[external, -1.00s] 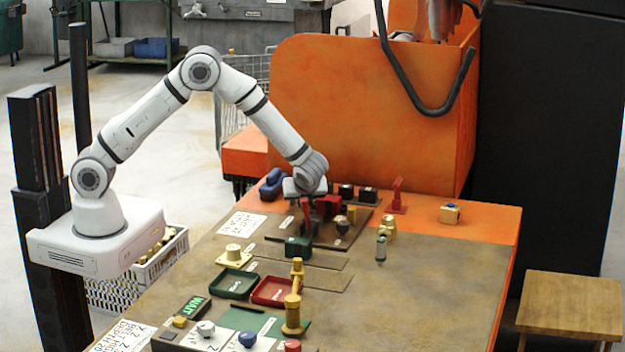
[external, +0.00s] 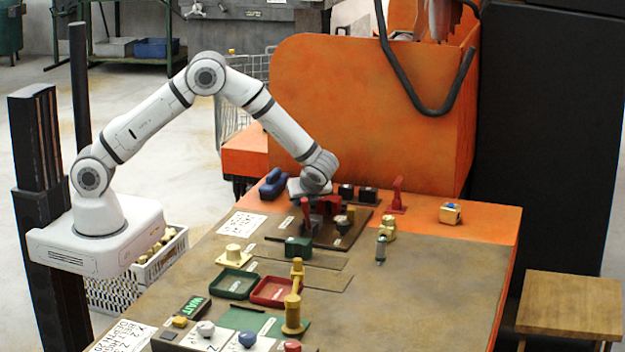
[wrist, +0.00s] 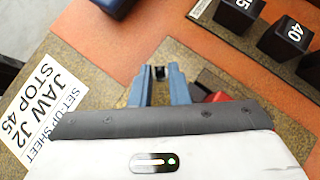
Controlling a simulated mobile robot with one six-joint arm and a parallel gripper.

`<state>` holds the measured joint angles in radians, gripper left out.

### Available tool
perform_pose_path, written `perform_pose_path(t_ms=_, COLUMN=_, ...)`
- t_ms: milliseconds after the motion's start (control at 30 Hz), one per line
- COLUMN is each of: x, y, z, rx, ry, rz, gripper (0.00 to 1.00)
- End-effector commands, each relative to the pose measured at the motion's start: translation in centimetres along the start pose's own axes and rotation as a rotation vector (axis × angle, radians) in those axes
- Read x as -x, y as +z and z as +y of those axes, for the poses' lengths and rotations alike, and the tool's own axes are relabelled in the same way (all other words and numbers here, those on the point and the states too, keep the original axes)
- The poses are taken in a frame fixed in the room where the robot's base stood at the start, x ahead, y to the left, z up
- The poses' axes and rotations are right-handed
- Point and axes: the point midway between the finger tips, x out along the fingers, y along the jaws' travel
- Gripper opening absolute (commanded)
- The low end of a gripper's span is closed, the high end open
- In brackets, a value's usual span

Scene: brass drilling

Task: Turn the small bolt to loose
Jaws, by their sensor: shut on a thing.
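My gripper (wrist: 159,76) is shut on a small dark piece (wrist: 158,72), which shows between the blue fingertips in the wrist view. It seems to be the small bolt, but its marking and how far it is turned cannot be read. In the external view my gripper (external: 309,199) is low over the dark fixture plate (external: 327,240), beside red vise-like parts (external: 331,204). The hand and fingers hide the bolt there.
Black numbered blocks (wrist: 285,40) stand right of the fingers in the wrist view. A setup sheet (wrist: 42,105) reading "JAW J2 STOP 45" lies left. A blue object (external: 272,184) and a red upright lever (external: 397,194) flank the fixture. A green block (external: 298,247) stands in front.

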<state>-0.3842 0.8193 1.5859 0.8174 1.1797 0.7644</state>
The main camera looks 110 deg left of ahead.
Motion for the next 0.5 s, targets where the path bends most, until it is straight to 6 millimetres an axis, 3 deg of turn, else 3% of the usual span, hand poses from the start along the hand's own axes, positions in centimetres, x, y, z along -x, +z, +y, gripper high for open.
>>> perform_pose_path(t_ms=233, x=-0.07, y=0.05, z=-0.49, rx=0.157, ry=0.155, rz=0.000, gripper=0.00)
perform_pose_path(t_ms=500, x=-0.02, y=0.09, z=-0.47, rx=0.179, ry=0.178, rz=0.000, gripper=0.00)
